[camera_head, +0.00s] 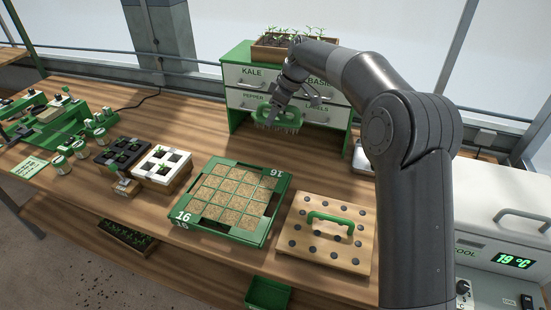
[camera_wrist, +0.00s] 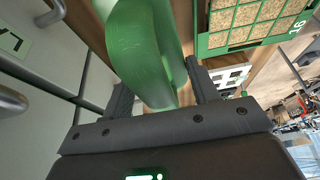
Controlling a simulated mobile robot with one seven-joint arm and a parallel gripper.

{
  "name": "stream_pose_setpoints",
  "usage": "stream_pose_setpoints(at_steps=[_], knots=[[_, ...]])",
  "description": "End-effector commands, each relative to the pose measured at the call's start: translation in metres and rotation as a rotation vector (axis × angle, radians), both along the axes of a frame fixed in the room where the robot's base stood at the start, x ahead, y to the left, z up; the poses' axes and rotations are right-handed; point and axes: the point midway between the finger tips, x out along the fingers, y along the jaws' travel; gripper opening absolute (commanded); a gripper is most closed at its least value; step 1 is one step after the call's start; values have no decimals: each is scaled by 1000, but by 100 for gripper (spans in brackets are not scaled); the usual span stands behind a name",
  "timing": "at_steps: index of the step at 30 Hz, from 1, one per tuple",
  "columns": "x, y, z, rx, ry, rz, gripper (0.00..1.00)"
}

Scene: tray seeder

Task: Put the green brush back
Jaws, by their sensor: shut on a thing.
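The green brush (camera_head: 277,116) has pale bristles pointing down. My gripper (camera_head: 281,99) is shut on its top and holds it in front of the drawer cabinet (camera_head: 238,76) at the back of the table. In the wrist view the green brush (camera_wrist: 143,45) fills the space between the two fingers of my gripper (camera_wrist: 162,88). I cannot tell whether the bristles touch the tabletop. No empty place for the brush can be clearly made out.
A green-framed tray (camera_head: 262,224) numbered 16, full of soil cells, sits mid-table. A wooden dibber board (camera_head: 362,262) with a green handle is right of it. Seedling pots and a green machine (camera_head: 66,129) are at the left. A cooler (camera_head: 508,215) stands right.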

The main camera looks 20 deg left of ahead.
Motion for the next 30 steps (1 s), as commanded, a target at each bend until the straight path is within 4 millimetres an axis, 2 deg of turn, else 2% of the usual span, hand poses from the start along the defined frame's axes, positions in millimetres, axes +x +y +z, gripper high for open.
stream_pose_setpoints(at_steps=[3,9,17,24,30], knots=[[-1,-1,-33,-2,6,-1,30],[-1,0,-79,-1,3,0,30],[0,0,-104,-1,2,0,30],[0,0,-146,-1,3,0,30],[0,0,-157,0,1,1,30]])
